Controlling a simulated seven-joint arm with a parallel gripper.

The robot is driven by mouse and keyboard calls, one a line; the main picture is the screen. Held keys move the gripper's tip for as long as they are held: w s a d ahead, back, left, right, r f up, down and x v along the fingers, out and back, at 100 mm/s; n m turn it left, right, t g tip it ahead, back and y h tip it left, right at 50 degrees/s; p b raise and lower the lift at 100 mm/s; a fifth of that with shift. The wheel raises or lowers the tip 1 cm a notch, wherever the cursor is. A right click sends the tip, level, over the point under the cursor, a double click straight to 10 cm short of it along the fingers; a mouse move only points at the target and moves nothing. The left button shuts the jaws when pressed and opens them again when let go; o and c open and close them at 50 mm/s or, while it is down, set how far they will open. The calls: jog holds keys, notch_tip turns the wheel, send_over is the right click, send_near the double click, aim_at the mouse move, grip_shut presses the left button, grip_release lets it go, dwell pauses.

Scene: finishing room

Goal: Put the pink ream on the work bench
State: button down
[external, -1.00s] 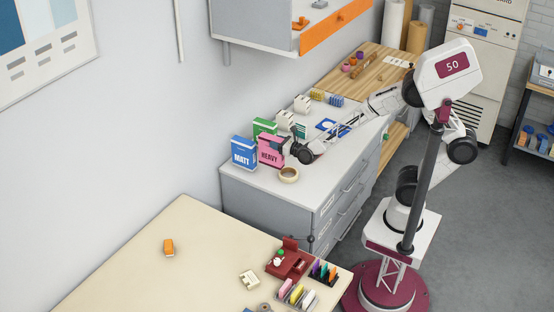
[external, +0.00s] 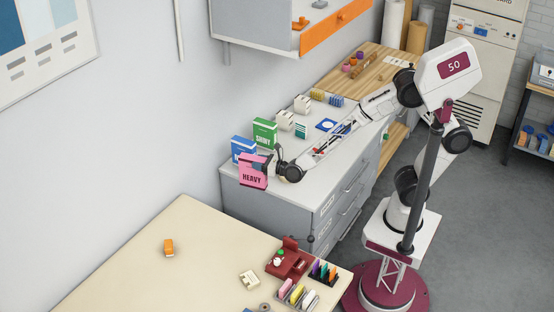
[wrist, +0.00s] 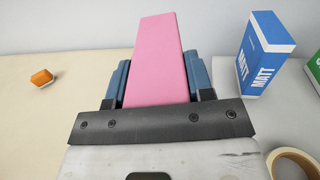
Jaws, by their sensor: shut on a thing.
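The pink ream (external: 252,172), marked HEAVY, is held in my gripper (external: 272,160). In the external view it shows in front of the blue MATT ream, near the left front edge of the grey drawer cabinet. In the wrist view the pink ream (wrist: 160,60) stands between my two blue-grey fingers (wrist: 158,82), which are shut on it. The cream-topped bench (external: 130,255) lies at the lower left in the external view; it also shows at the left in the wrist view (wrist: 30,120). I cannot tell from the label which table is the work bench.
The blue MATT ream (external: 241,147) and green SHINY ream (external: 264,133) stand on the cabinet top (external: 325,165). An orange block (external: 168,247), a cream block (external: 249,280) and a dark red holder (external: 288,258) sit on the cream bench. Its middle is clear.

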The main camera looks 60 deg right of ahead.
jog(key=s+a+y, duration=0.1)
jog(key=s+a, duration=0.1)
jog(key=a, duration=0.4)
jog(key=s+a+r+n+y, duration=0.1)
jog(key=s+a, duration=0.2)
jog(key=a, duration=0.3)
jog(key=s+a+g, duration=0.1)
jog(key=s+a, duration=0.2)
jog(key=a, duration=0.3)
jog(key=shift+s+a+r+n+y, duration=0.2)
jog(key=shift+a+n+y, duration=0.05)
jog(key=shift+n+y, duration=0.15)
jog(key=w+a+f, duration=0.1)
jog(key=w+a, duration=0.9)
jog(key=w, duration=0.1)
jog(key=shift+w+a+f, duration=0.25)
jog(key=shift+w+a, duration=0.15)
jog(key=shift+f, duration=1.85)
jog(key=c, duration=0.5)
grip_release()
jog(key=shift+f, duration=0.15)
